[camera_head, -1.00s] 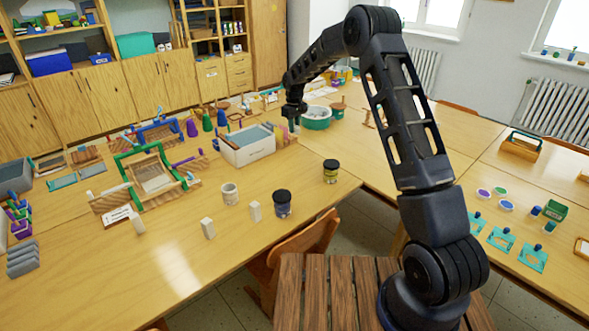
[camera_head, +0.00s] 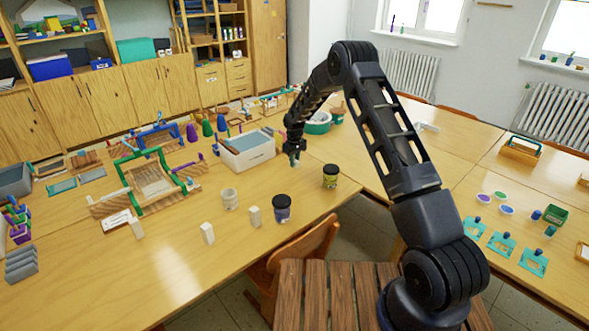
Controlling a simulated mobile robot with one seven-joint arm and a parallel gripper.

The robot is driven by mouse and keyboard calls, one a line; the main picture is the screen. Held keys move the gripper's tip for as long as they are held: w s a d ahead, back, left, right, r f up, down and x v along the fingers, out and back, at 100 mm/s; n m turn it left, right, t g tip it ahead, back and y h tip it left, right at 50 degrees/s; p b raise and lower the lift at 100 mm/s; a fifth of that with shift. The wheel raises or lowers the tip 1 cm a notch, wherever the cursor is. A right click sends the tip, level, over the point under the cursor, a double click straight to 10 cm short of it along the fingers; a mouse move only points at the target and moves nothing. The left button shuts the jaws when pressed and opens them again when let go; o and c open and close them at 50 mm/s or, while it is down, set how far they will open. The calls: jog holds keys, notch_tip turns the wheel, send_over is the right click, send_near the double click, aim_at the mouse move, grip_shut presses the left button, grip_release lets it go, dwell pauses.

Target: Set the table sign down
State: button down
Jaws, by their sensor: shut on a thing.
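My gripper (camera_head: 294,151) is low over the far part of the left table, just right of the white box.
A white box (camera_head: 250,158) stands close left of my gripper. A dark-lidded jar (camera_head: 282,209) and white blocks (camera_head: 207,233) stand nearer.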

aim_at(295, 173)
jog(key=shift+f, duration=2.1)
jog(key=c, duration=1.3)
grip_release()
jog(key=shift+f, duration=0.1)
